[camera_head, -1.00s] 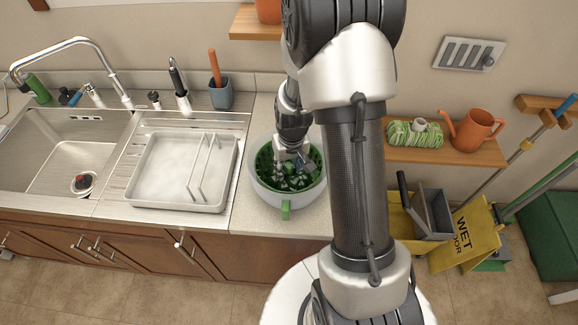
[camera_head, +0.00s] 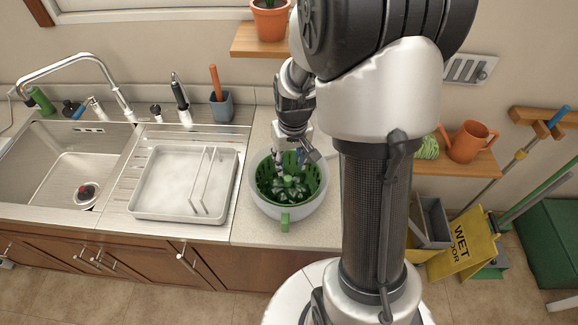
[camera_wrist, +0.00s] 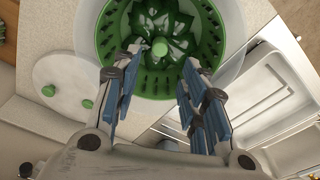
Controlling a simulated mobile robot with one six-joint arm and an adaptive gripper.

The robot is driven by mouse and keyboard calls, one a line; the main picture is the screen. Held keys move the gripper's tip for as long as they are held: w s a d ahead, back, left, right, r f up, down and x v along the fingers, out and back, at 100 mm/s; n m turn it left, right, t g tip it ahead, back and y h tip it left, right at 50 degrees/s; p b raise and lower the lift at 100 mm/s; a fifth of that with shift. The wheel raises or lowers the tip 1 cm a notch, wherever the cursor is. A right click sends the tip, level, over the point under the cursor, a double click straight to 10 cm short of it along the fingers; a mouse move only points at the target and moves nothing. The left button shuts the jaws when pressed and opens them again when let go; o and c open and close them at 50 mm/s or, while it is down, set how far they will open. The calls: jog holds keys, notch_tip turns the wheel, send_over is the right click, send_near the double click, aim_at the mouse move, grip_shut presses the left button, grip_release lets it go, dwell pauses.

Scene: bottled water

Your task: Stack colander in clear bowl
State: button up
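The green colander (camera_head: 266,180) sits inside the clear bowl (camera_head: 258,204) on the counter, with its green handle at the front. In the wrist view the colander (camera_wrist: 106,50) lies within the rim of the clear bowl (camera_wrist: 88,22), and dark green slotted shapes and a round knob show at its centre. My gripper (camera_head: 296,155) is above the back of the colander. In the wrist view its blue-padded fingers (camera_wrist: 157,98) are spread apart with nothing between them. Whether a fingertip touches the colander's rim, I cannot tell.
A white round lid with green knobs (camera_wrist: 68,78) lies beside the bowl in the wrist view. A drying tray (camera_head: 165,212) and the sink (camera_head: 60,175) are to the left. A shelf with an orange watering can (camera_head: 466,142) is at the right.

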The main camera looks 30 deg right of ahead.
jog(key=s+a+r+n+t, duration=0.1)
jog(key=s+a+r, duration=0.5)
jog(key=s+r, duration=0.3)
jog(key=s+a+r+n+t, duration=0.1)
jog(key=s+a+r+t, duration=0.1)
jog(key=s+a+r, duration=0.4)
jog(key=s+r, duration=0.3)
jog(key=r, duration=0.1)
jog(key=shift+s+r, duration=0.2)
jog(key=shift+r, duration=0.1)
jog(key=shift+a, duration=0.1)
jog(key=shift+f, duration=0.1)
